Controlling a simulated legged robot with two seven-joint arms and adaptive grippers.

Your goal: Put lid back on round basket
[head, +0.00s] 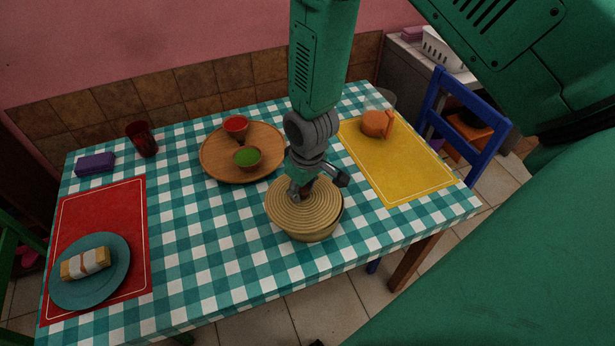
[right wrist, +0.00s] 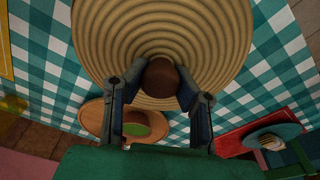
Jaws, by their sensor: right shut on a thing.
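The round basket (head: 318,236) stands on the checked tablecloth near the table's front edge. Its woven, ringed lid (head: 283,207) lies over the top of it in the head view. My right gripper (head: 303,193) points down at the middle of the lid and is shut on its brown knob. In the right wrist view the two fingers of the right gripper (right wrist: 160,90) sit on either side of the round knob (right wrist: 160,78), with the lid (right wrist: 215,35) filling the area behind. Whether the lid is fully seated on the basket I cannot tell. My left gripper is not in view.
A yellow mat (head: 405,180) with an orange mug (head: 375,123) is right. A red mat (head: 125,210) with a plate (head: 115,275) is left.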

